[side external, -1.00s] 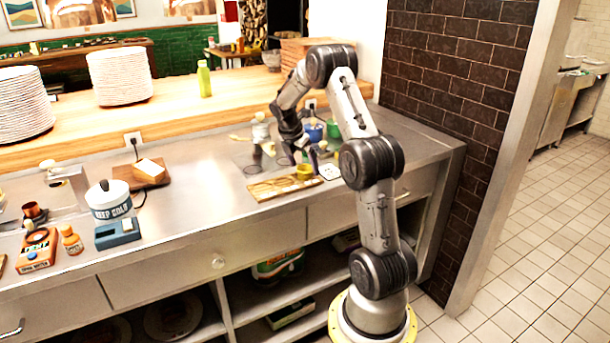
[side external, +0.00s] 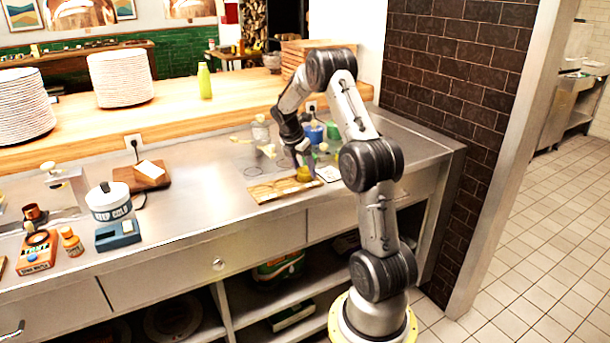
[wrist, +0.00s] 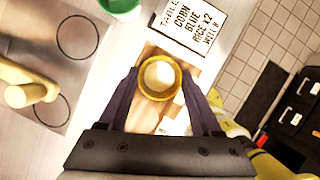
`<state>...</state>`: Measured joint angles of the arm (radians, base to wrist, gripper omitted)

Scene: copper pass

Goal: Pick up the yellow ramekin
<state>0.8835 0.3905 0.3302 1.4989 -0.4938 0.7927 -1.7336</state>
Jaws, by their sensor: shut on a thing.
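The yellow ramekin (wrist: 160,78) is a small round cup with a pale inside, seen from above in the wrist view. My gripper (wrist: 160,92) is shut on it, with one dark finger on each side. In the side view, the ramekin (side external: 304,175) is small at the tip of my gripper (side external: 301,162), over the right end of the wooden board (side external: 272,189). I cannot tell whether the ramekin touches the board.
An order card (wrist: 187,25) lies beside the board. A blue container (side external: 314,132) and a green one (side external: 333,131) stand just behind. The steel counter's middle is clear.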

